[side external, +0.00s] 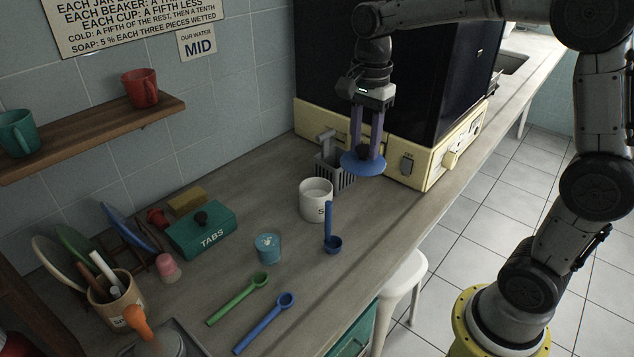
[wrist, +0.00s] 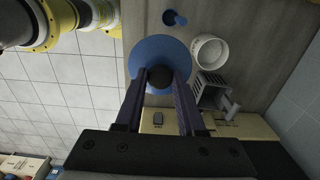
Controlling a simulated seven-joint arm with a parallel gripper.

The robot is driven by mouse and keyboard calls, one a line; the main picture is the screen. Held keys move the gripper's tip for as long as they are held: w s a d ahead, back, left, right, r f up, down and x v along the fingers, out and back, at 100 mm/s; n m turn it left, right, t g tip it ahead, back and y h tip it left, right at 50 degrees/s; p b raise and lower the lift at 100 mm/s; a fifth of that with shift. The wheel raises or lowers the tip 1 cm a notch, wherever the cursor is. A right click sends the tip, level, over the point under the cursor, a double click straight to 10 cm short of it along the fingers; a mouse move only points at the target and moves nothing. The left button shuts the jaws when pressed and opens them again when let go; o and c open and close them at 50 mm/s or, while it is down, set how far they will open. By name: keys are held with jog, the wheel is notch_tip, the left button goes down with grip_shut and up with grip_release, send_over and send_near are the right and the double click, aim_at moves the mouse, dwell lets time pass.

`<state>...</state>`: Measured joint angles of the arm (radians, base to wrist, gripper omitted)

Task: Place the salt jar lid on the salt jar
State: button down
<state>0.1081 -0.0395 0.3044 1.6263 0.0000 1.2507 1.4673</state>
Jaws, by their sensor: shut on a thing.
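The salt jar (side external: 315,203) is a white open jar with lettering partly hidden, standing on the counter; it also shows in the wrist view (wrist: 209,52). The lid is a blue disc (side external: 362,165) with a dark knob. My gripper (side external: 366,150) is shut on the lid's knob and holds the lid above the counter, up and to the right of the jar in the side view. In the wrist view the lid (wrist: 150,50) sits at the fingertips, beside the jar and apart from it.
A grey basket (side external: 332,172) stands behind the jar. A blue scoop (side external: 330,230) stands close to the jar's front right. A teal cup (side external: 267,248), a green TABS box (side external: 200,236), and green and blue spoons (side external: 268,318) lie further left. A cream-and-black machine (side external: 400,90) is behind my gripper.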

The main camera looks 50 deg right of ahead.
jog(key=w+d+f, duration=0.1)
jog(key=w+f, duration=1.2)
jog(key=shift+w+d, duration=0.15)
jog(key=shift+w, duration=0.15)
jog(key=shift+f, duration=0.55)
jog(key=c, duration=0.5)
grip_release()
